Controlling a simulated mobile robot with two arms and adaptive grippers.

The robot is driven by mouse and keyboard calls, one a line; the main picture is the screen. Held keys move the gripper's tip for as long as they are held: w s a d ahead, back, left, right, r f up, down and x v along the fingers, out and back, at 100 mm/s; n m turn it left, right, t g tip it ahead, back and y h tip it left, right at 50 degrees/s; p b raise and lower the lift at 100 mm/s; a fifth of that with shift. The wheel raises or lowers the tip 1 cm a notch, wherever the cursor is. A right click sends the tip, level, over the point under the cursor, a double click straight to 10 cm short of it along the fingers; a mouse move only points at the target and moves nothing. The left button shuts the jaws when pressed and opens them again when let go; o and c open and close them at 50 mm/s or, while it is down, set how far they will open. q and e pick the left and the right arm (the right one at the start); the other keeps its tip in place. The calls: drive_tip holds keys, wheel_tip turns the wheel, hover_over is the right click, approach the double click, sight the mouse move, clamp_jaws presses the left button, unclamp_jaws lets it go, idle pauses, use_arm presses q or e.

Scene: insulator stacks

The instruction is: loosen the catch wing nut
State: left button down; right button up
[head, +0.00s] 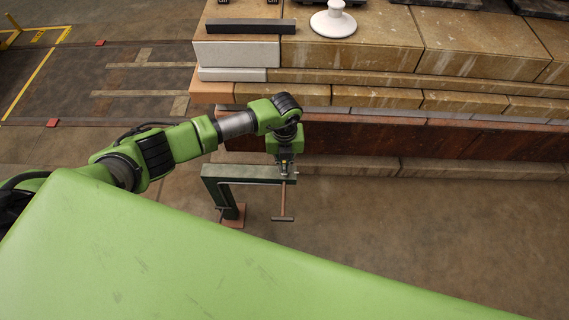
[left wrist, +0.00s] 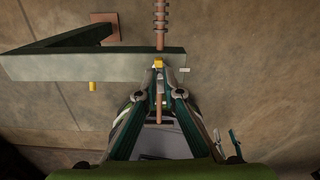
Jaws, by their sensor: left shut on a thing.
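The catch wing nut appears to be the small yellow piece (left wrist: 158,63) at the edge of the grey-green bracket arm (left wrist: 60,66) in the left wrist view. My left gripper (left wrist: 159,70) is shut on it, with its fingertips close around it. A thin copper-coloured rod shows between the fingers and beyond the bracket. In the head view my left gripper (head: 286,171) points down at the right end of the bracket arm (head: 235,172). The nut is too small to make out there. My right gripper is in neither view.
The bracket's post stands on a reddish foot (head: 234,215). A copper-coloured rod with a crossbar (head: 283,205) hangs below the arm end. Stacked stone slabs (head: 370,40) rise behind, bearing a white insulator (head: 334,22) and a dark bar (head: 250,26). Floor lies open at right.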

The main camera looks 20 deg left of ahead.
sight(285, 167)
use_arm(q)
drive_tip(key=shift+w, duration=0.1)
drive_tip(key=c, duration=2.2)
unclamp_jaws()
wheel_tip(285, 167, up, 12)
drive_tip(key=shift+r, duration=0.1)
